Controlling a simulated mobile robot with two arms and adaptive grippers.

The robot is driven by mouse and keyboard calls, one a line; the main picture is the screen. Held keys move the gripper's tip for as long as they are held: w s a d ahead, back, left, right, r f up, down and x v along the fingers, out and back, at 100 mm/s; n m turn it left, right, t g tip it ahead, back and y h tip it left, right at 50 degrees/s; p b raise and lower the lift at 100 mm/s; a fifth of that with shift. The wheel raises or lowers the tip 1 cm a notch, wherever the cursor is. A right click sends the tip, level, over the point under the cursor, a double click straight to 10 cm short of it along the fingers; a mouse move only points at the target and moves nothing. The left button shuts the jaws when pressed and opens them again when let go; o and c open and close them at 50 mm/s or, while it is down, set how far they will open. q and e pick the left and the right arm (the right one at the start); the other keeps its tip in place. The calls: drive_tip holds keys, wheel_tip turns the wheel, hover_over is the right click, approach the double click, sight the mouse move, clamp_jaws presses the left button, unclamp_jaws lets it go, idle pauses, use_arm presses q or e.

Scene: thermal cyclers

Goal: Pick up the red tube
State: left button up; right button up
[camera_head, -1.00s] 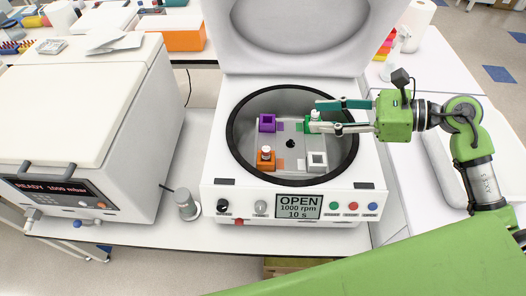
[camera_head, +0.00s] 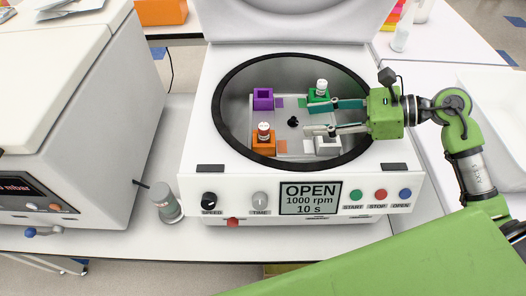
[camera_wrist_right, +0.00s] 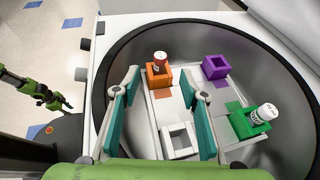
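A tube with a white cap and a little red below it (camera_head: 263,130) stands in the orange holder (camera_head: 264,148) inside the open centrifuge. In the right wrist view this tube (camera_wrist_right: 160,58) shows a reddish body under its cap. My right gripper (camera_head: 307,118) is open and empty over the rotor, right of the orange holder and apart from the tube. Its fingers (camera_wrist_right: 160,82) spread either side of the orange holder in the wrist view. A green arm with a small gripper (camera_wrist_right: 58,103), apparently my left, shows far left there; its opening is unclear.
A second white-capped tube (camera_head: 321,86) stands in the green holder (camera_head: 318,99). The purple holder (camera_head: 263,98) and white holder (camera_head: 327,146) look empty. The centrifuge's dark round rim (camera_head: 222,130) surrounds them.

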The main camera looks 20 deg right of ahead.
sight(266, 126)
drive_tip(key=x, duration=0.4)
drive_tip(key=p+x, duration=0.1)
drive_tip(key=x, duration=0.3)
drive_tip(key=shift+s+d+f+p, duration=0.1)
drive_tip(key=shift+f+p, duration=0.2)
drive_tip(key=shift+f, duration=0.15)
drive_tip(key=shift+w+a+f, duration=0.25)
drive_tip(key=shift+a+f, duration=0.05)
drive_tip(key=shift+a, duration=0.15)
drive_tip(key=p+x, duration=0.2)
drive_tip(key=x, duration=0.2)
drive_tip(key=shift+w+a, duration=0.25)
drive_tip(key=shift+a, duration=0.05)
drive_tip(key=shift+w+a+f, duration=0.1)
drive_tip(key=shift+a+f, duration=0.05)
drive_tip(key=shift+f, duration=0.05)
use_arm(q)
wheel_tip(266, 126, up, 3)
drive_tip(key=shift+s+a+f, duration=0.1)
drive_tip(key=shift+s, duration=0.05)
use_arm(e)
drive_tip(key=c, duration=1.1)
